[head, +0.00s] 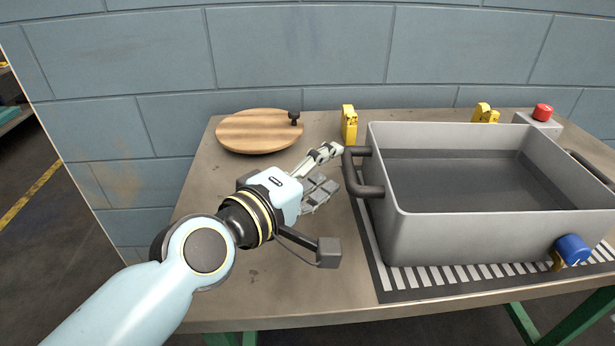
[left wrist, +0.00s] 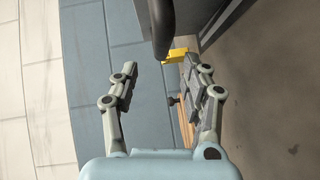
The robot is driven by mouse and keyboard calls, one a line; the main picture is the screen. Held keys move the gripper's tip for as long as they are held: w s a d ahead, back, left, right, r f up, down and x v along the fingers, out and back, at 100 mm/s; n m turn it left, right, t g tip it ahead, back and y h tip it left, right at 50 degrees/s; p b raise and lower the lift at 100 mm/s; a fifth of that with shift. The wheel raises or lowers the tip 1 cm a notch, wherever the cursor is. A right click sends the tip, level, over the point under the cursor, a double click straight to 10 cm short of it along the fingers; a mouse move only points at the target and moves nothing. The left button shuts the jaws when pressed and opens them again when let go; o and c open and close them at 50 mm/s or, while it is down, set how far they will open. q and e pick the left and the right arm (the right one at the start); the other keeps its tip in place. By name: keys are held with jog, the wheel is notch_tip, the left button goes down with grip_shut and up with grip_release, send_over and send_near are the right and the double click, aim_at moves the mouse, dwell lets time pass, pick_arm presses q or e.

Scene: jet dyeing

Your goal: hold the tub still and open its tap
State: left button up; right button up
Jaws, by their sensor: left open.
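The grey metal tub (head: 460,232) stands on the table with dark liquid inside. Its tap with a blue knob (head: 573,249) is low on the front wall at the right. The tub's dark left handle (head: 352,170) sticks out toward my left gripper (head: 333,168). That gripper is open and empty, its fingertips close to the handle. In the left wrist view the handle (left wrist: 161,25) is ahead of the open fingers (left wrist: 160,68), beyond their tips, with no contact visible. The right handle (head: 588,165) is partly hidden by the tub's wall. My right gripper is out of view.
The tub sits on a striped mat (head: 372,262) on the metal table (head: 240,285). A round wooden lid (head: 255,132) with a black knob lies at the back left. Yellow clamp-like pieces (head: 349,125) and a red button (head: 543,112) are behind the tub, near the wall.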

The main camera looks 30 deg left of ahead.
aim_at(347, 152)
pick_arm(q)
jog(key=w, duration=0.6)
jog(key=shift+w+d+f, duration=0.2)
jog(key=shift+d+f, duration=0.2)
jog(key=shift+c, duration=0.2)
grip_shut()
jog(key=shift+s+f, duration=0.1)
